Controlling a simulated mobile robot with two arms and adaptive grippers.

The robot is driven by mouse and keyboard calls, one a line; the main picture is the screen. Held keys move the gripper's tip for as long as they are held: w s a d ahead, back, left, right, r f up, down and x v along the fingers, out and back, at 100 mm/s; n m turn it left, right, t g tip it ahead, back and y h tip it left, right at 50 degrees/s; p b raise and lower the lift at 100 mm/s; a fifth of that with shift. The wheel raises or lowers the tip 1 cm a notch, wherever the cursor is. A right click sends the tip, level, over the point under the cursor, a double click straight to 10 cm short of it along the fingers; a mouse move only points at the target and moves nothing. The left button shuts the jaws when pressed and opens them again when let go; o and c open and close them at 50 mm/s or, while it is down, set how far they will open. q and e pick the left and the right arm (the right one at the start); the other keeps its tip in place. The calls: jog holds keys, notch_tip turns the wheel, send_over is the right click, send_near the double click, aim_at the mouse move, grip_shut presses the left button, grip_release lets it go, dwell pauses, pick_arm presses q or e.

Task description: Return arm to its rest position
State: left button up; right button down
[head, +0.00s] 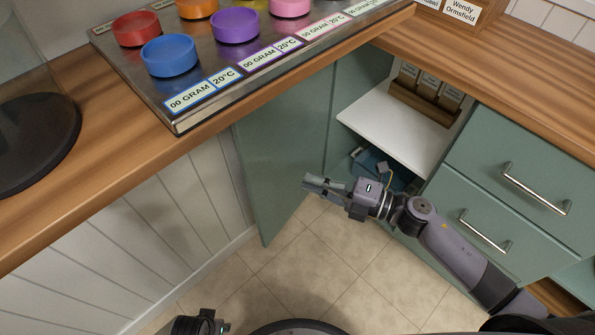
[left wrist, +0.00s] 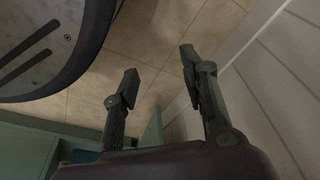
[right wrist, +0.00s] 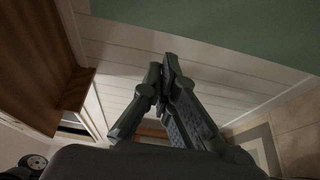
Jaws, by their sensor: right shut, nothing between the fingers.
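My right gripper (head: 326,187) reaches in from the right in the head view, in front of an open corner cabinet. Its fingertips are together and empty in the right wrist view (right wrist: 167,75). The right arm stretches over the floor beside the drawers. My left gripper (left wrist: 160,75) shows in the left wrist view with its fingers spread apart and nothing between them. Only a dark part of the left arm shows at the bottom of the head view.
The open green cabinet door (head: 285,150) stands left of the right gripper. A white shelf (head: 385,135) and drawers with metal handles (head: 485,232) are close to the right arm. The wooden counter (head: 110,165) holds a metal tray (head: 150,100) with colored cups. The tiled floor (head: 320,260) is clear.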

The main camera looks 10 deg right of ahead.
jog(key=d+f+m+t+h, duration=0.4)
jog(key=d+f+m+h, duration=1.05)
jog(key=f+m, duration=0.5)
jog(key=s+a+f+m+g+h, duration=0.1)
jog(key=s+f+m+g, duration=0.35)
jog(key=s+f, duration=0.45)
jog(key=s+a+f+m+g, duration=0.1)
jog(key=s+f+m+g, duration=0.4)
jog(key=s, duration=0.7)
pick_arm(q)
jog(key=s+a+g+p, duration=0.1)
jog(key=s+a+p, duration=0.2)
jog(key=s+p, duration=1.3)
jog(key=shift+s, duration=0.2)
pick_arm(e)
jog(key=s+d+g, duration=0.1)
jog(key=s, duration=0.7)
jog(key=s+d+f+n+g, duration=0.1)
jog(key=s, duration=0.8)
jog(key=shift+d+f, duration=0.3)
jog(key=shift+d, duration=0.05)
